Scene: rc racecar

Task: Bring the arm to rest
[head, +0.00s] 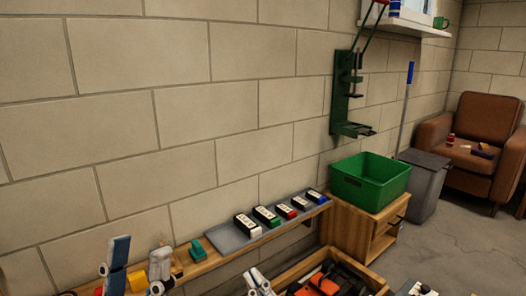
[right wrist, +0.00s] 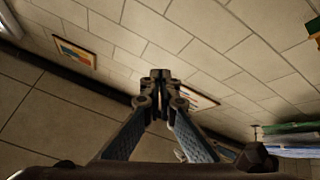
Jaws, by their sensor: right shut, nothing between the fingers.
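My right gripper (right wrist: 160,78) shows in the right wrist view with its two dark fingers together and nothing between them. In the head view, white and blue-grey parts that look like my left gripper (head: 118,268) stand upright at the lower left, in front of the wooden bench. Whether its fingers are open or shut is not clear. White parts at the bottom middle look like my right gripper (head: 259,283), cut by the frame edge. Most of both arms is out of view.
A grey tray (head: 228,238) with several small labelled boxes lies on the bench. A green bin (head: 370,180) stands on a wooden cabinet (head: 378,228). A wooden crate (head: 290,275) holds orange and black items. A brown armchair (head: 470,145) stands far right.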

